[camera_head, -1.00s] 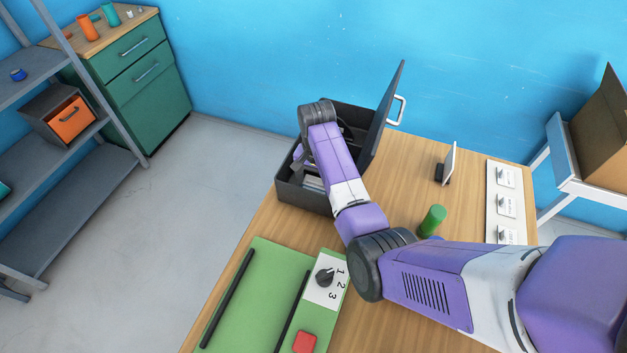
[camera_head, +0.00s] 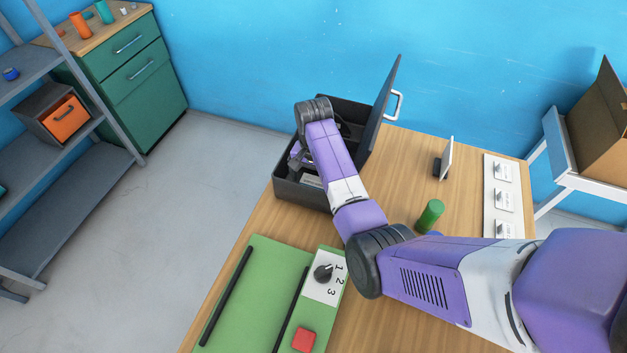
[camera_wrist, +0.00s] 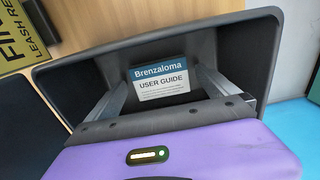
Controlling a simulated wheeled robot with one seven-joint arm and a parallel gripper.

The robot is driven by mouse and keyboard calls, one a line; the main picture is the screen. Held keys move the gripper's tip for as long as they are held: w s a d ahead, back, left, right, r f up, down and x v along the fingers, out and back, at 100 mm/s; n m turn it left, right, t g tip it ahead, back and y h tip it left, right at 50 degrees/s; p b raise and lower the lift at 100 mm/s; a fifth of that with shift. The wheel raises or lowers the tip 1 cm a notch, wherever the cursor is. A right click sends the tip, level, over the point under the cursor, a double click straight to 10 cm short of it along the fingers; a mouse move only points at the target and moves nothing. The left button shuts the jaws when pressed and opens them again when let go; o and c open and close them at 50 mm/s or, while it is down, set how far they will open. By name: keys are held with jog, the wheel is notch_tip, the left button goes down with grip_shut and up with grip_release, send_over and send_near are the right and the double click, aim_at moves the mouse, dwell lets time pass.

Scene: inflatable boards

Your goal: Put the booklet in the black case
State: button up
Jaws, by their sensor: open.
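The black case (camera_head: 300,194) stands on the table with its lid (camera_head: 384,112) raised on the right side. The booklet (camera_wrist: 160,79), blue and white and marked "Brenzaloma USER GUIDE", is inside the case, whose dark wall (camera_wrist: 78,77) surrounds it in the wrist view. My gripper (camera_wrist: 162,86) reaches down into the case with its fingers open, one on each side of the booklet. I cannot tell whether they touch it. In the head view, my arm hides part of the case, and only a pale edge of the booklet (camera_head: 312,181) shows.
A green board (camera_head: 262,285) with black bars, a dial and a red block (camera_head: 303,340) lies at the front left. A green cylinder (camera_head: 430,215), a small upright panel (camera_head: 446,160) and a switch strip (camera_head: 502,200) are to the right. Some table surface between them is bare.

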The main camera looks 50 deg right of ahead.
aim_at(313, 184)
notch_tip(313, 184, up, 12)
jog(key=shift+f, duration=0.15)
dwell(0.7)
